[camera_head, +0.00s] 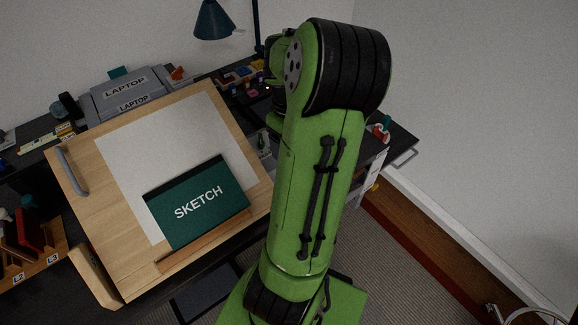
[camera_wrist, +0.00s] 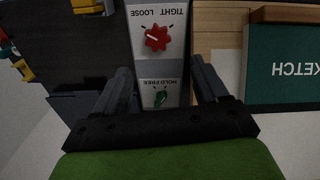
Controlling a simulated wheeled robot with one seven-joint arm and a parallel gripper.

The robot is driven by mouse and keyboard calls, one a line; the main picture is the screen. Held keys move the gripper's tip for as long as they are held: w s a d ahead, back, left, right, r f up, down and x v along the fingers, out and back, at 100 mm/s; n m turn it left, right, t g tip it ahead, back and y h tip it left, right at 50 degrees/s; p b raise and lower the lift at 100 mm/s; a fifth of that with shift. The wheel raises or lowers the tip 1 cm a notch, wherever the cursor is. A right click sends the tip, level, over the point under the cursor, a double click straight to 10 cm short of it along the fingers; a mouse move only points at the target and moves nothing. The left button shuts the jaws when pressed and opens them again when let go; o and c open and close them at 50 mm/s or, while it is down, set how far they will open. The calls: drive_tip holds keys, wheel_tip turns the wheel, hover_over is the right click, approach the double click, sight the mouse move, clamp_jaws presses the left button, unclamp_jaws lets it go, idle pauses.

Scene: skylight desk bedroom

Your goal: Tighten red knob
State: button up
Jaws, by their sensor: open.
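The red knob (camera_wrist: 157,38), with a lobed rim, sits on a pale control panel (camera_wrist: 176,62) in the wrist view. A small white mark shows on its left part, and the words TIGHT and LOOSE stand upside down above it. A green switch (camera_wrist: 160,98) marked HOLD and FREE sits lower on the same panel. My gripper (camera_wrist: 161,70) is open and empty, with one finger on each side of the panel. The knob appears beyond the fingertips, between their lines, and apart from them. In the head view my green arm hides the gripper, and I cannot make out the knob.
A tilted wooden drawing board (camera_head: 225,95) holds a green SKETCH book (camera_head: 200,203) left of my arm. A grey laptop (camera_head: 125,98) and a blue lamp (camera_head: 211,20) stand behind it. Small coloured items clutter the dark desk. Open floor lies at the lower right.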

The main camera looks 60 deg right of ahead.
drive_tip(key=f, duration=0.5)
drive_tip(key=f+b, duration=0.1)
drive_tip(key=f, duration=0.4)
drive_tip(key=shift+d+f, duration=0.2)
drive_tip(key=shift+f, duration=0.05)
drive_tip(key=c, duration=1.1)
drive_tip(key=shift+o, duration=0.2)
